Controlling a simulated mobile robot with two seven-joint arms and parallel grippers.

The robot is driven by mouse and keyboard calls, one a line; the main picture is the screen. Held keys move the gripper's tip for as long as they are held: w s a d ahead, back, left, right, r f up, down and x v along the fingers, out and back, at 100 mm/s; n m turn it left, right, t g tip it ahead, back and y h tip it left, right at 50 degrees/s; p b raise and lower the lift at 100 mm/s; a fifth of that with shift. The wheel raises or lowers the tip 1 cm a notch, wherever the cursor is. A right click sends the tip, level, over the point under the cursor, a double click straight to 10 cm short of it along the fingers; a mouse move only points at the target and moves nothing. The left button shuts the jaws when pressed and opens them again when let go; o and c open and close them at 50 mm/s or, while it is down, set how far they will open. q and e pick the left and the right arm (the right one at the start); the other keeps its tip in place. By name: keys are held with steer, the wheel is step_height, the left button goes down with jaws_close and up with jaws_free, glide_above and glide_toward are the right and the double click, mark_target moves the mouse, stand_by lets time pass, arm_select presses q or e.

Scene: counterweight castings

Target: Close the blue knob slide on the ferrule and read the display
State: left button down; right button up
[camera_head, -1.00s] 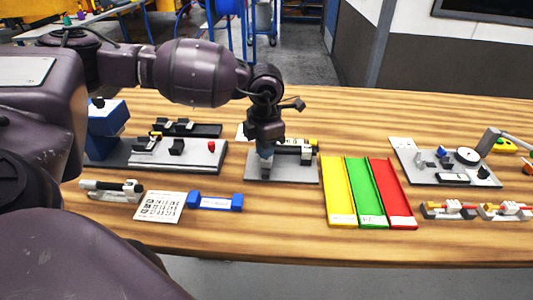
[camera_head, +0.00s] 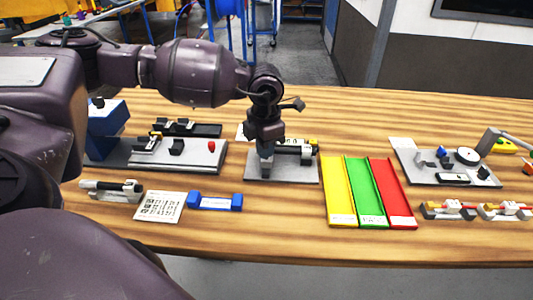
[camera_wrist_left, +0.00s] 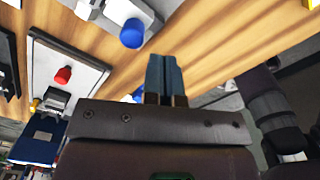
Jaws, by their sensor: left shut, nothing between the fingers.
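My left gripper (camera_head: 265,154) is shut and empty, pointing down over the grey-plated fixture (camera_head: 300,178) in the middle of the table. In the left wrist view its closed fingers (camera_wrist_left: 166,72) show with nothing between them. A blue knob (camera_wrist_left: 132,33) on a pale fixture is ahead of and left of the fingertips in that view, apart from them in the picture. In the head view the gripper hides part of the central fixture, and I cannot make out this knob there. The ferrule and a readable display cannot be made out. My right gripper is not in view.
A fixture with a red knob (camera_head: 211,146) stands left. A blue gauge-like block (camera_head: 215,203) and a printed card (camera_head: 158,206) lie in front. Yellow (camera_head: 338,195), green (camera_head: 365,195) and red (camera_head: 391,195) trays lie right. Another fixture (camera_head: 420,173) stands farther right.

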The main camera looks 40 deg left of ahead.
arm_select(q)
steer(key=shift+f, duration=0.15)
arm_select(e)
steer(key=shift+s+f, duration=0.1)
arm_select(q)
steer(key=shift+f+b, duration=0.3)
steer(key=shift+f, duration=0.95)
steer(key=shift+f+b, duration=0.3)
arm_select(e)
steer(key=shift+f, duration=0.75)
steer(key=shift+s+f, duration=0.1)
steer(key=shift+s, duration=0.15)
arm_select(q)
steer(key=shift+w+a, duration=0.3)
steer(key=shift+w, duration=0.25)
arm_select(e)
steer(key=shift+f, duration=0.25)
arm_select(q)
steer(key=shift+r, duration=0.1)
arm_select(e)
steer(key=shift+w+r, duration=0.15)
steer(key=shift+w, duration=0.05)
arm_select(q)
steer(key=shift+w+a+r, duration=0.15)
steer(key=shift+w, duration=0.05)
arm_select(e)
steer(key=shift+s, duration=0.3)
